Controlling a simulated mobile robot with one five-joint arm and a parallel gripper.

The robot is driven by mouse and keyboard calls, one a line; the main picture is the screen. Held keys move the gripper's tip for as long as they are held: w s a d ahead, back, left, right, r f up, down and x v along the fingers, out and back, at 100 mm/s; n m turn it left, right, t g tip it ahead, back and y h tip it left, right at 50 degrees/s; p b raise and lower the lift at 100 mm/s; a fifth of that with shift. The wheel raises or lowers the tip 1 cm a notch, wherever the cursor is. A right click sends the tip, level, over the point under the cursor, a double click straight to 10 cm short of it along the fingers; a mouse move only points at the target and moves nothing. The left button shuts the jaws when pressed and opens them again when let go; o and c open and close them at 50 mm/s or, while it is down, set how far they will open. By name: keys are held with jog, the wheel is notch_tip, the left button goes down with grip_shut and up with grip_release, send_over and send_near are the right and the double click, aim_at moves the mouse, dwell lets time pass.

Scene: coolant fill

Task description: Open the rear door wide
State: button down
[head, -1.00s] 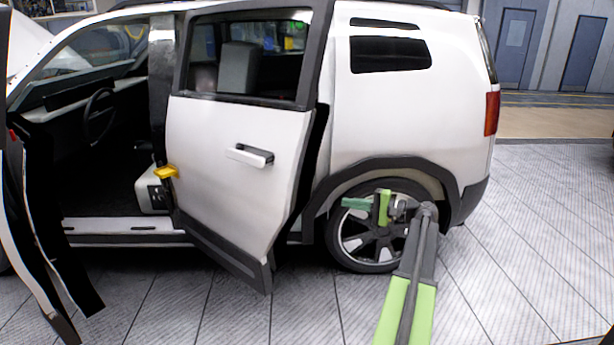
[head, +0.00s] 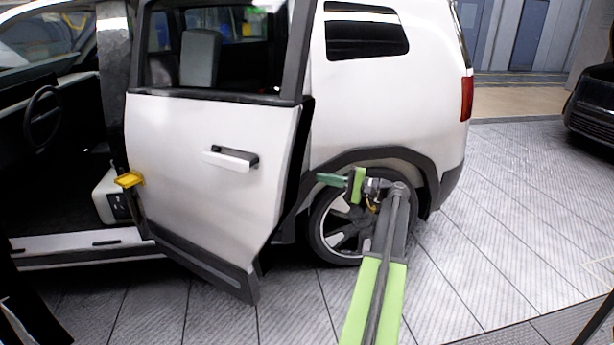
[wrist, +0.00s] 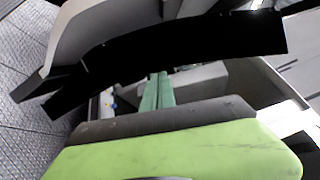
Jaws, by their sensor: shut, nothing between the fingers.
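The white rear door (head: 205,150) stands partly open in the head view, its rear edge swung out from the body with a dark gap behind it. Its handle (head: 230,158) is on the outer panel. My gripper (head: 330,180) is shut and empty, to the right of the door's rear edge and in front of the rear wheel. In the wrist view the green fingers (wrist: 157,92) point toward the dark edge of a panel (wrist: 180,52), probably the door. I cannot tell whether they touch it.
The front door opening is at the left, with a yellow object (head: 129,179) near the door's front edge. The rear wheel (head: 345,225) is behind my gripper. A dark car (head: 592,105) stands at the far right. The tiled floor at right is clear.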

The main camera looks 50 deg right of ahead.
jog(key=w+a, duration=0.1)
jog(key=w, duration=0.1)
jog(key=w+a, duration=0.2)
jog(key=w, duration=0.1)
jog(key=w+a+r+p, duration=0.1)
jog(key=w+a, duration=0.1)
jog(key=shift+w+a+r, duration=0.1)
jog(key=shift+w+a, duration=0.15)
jog(key=shift+w, duration=0.15)
jog(key=shift+a+r, duration=0.1)
jog(key=shift+a, duration=0.5)
